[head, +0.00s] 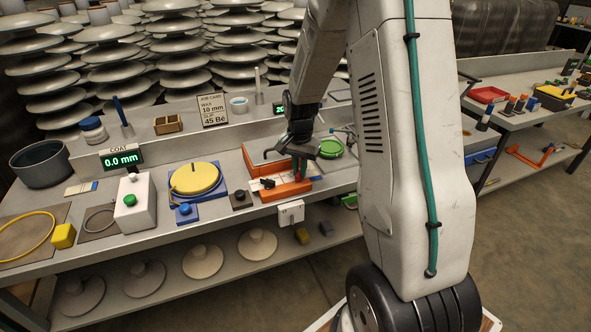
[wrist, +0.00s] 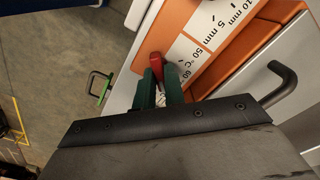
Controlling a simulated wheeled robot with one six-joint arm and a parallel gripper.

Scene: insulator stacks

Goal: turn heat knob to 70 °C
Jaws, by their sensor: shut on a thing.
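The heat knob shows as a red lever-like piece (wrist: 156,62) in the wrist view, at the edge of a white scale strip (wrist: 188,50) marked 50 °C and 60. No 70 mark is readable there. My gripper (wrist: 160,82) has green fingers, one on each side of the red piece, shut on it. The fingers cover its lower part, and its exact setting cannot be told. In the head view my gripper (head: 299,172) points down at the orange unit (head: 287,191) on the bench; the knob is hidden there.
Another scale strip (wrist: 222,25) reads 5 mm and 10 mm. A black bent bar (wrist: 285,82) is right of my fingers. A white box with a green button (head: 134,208), a yellow disc (head: 195,178) and a green dish (head: 331,148) stand on the bench.

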